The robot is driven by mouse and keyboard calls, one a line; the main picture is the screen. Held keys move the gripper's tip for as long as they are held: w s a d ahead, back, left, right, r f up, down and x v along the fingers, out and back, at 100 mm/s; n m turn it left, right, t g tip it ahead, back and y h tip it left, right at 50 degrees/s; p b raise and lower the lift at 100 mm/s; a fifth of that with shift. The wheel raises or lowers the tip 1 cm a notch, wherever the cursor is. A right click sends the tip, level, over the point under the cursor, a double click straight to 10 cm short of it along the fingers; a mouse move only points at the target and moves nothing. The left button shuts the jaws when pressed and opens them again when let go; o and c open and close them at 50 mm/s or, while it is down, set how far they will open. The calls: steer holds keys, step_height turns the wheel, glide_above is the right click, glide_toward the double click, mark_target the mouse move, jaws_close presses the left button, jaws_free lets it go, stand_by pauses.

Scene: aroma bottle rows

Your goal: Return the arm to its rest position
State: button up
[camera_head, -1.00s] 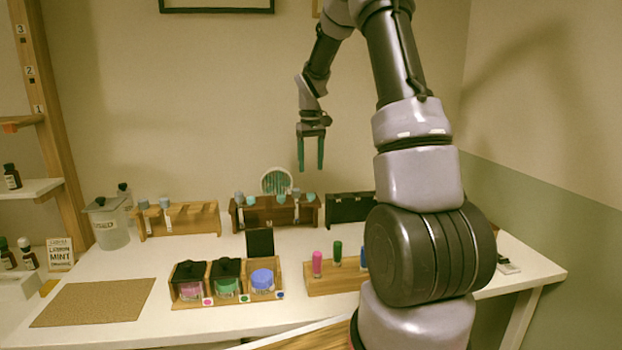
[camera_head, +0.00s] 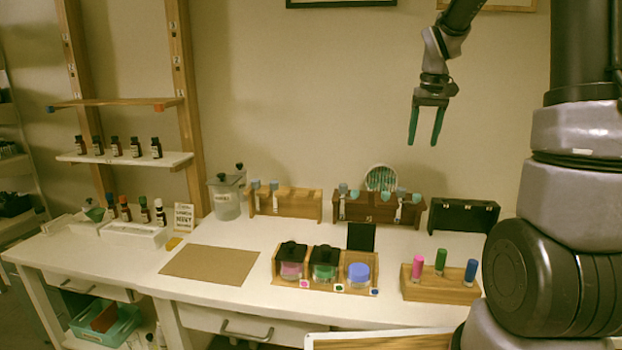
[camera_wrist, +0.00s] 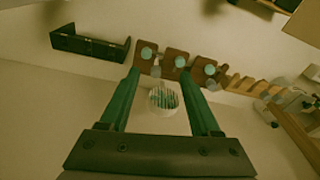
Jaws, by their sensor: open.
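My gripper (camera_head: 427,126) has two green fingers pointing down, spread apart with nothing between them. In the head view it hangs in the air in front of the back wall, above the rear of the white table (camera_head: 215,252). In the wrist view my gripper (camera_wrist: 163,85) also shows open and empty. Behind its fingers there I see a round white holder with green sticks (camera_wrist: 163,97), apart from the gripper. My arm comes down from the top right of the head view, and its large lower joints fill the right side.
On the table are a dark brown rack (camera_head: 377,209), a light wooden rack (camera_head: 287,204), a black rack (camera_head: 464,216), a jar tray (camera_head: 325,284), a bottle block (camera_head: 440,290) and a brown mat (camera_head: 211,264). Bottles stand on a white shelf (camera_head: 125,158) at left.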

steer(key=s+a+r+m+t+y, duration=0.1)
steer(key=s+a+r+m+t, duration=0.1)
steer(key=s, duration=1)
steer(key=s+a+r+m+t+y, duration=0.1)
steer(key=s+r, duration=0.5)
steer(key=s, duration=0.6)
steer(key=a+m+t, duration=0.1)
steer(key=a+t, duration=0.1)
steer(key=a, duration=0.1)
steer(key=shift+a, duration=0.4)
steer(key=shift+r+t, duration=0.1)
steer(key=shift+t, duration=0.2)
